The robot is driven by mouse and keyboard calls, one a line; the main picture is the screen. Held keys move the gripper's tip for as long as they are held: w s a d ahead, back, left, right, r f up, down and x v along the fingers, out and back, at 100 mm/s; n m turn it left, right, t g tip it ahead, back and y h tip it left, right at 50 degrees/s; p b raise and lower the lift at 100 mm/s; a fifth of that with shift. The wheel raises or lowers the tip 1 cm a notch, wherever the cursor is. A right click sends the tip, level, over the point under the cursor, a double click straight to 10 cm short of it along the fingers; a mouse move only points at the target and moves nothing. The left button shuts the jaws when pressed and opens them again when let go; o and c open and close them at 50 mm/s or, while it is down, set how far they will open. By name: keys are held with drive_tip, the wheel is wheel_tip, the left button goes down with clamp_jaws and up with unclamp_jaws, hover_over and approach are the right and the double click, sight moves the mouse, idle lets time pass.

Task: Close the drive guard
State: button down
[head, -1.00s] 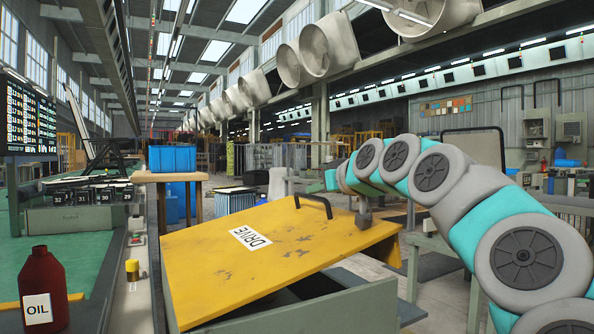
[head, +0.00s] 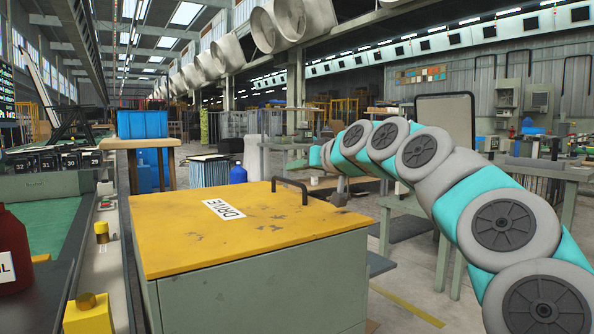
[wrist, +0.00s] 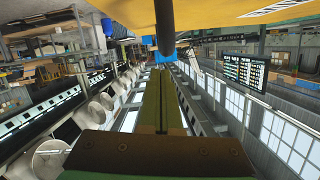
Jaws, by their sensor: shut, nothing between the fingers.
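The drive guard (head: 245,225) is a worn yellow lid marked DRIVE. It lies level on a grey-green box (head: 265,285), with no gap showing along the front edge. Its black bar handle (head: 290,185) stands at the far right part of the lid. My gripper (head: 340,197) is at the lid's right edge, beyond the handle; I cannot tell whether it touches. In the wrist view my gripper (wrist: 160,75) has its long fingers together and empty. The guard's yellow edge (wrist: 270,10) crosses the top of that view. The inside of the box is hidden.
A red oil bottle (head: 12,250) and a yellow block (head: 88,313) stand at the left. A blue crate (head: 157,124) sits on a wooden table behind. A grey-green bench (head: 410,210) stands to the right, with open floor beside the box.

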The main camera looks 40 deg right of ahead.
drive_tip(key=r+v, duration=0.2)
drive_tip(key=v, duration=0.8)
drive_tip(key=shift+d+r, duration=0.2)
drive_tip(key=shift+d, duration=0.1)
